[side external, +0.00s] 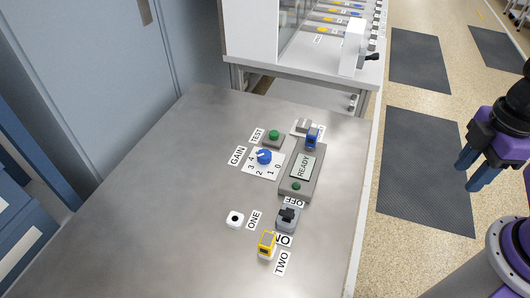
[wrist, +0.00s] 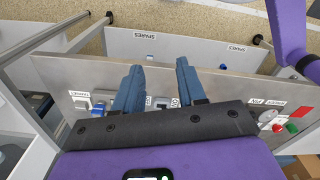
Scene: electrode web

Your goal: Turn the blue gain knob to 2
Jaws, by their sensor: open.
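The blue gain knob (side external: 264,156) sits on a white dial plate (side external: 256,171) with the numbers 0 to 4, beside the GAIN label. A small pale mark shows on the knob's upper left side, roughly toward 3 and 4; its exact setting is too small to tell. My gripper (side external: 469,172) is at the right in the side view, over the floor past the bench edge and well apart from the knob. In the wrist view my gripper (wrist: 160,86) has its two blue fingers spread with nothing between them. I cannot make out the knob in the wrist view.
A grey READY display box (side external: 298,181) stands right of the knob, a green TEST button (side external: 274,135) behind it. A grey OFF/ON switch (side external: 288,217), a white round piece (side external: 235,219) and a yellow block (side external: 267,244) are in front. The bench's left is clear.

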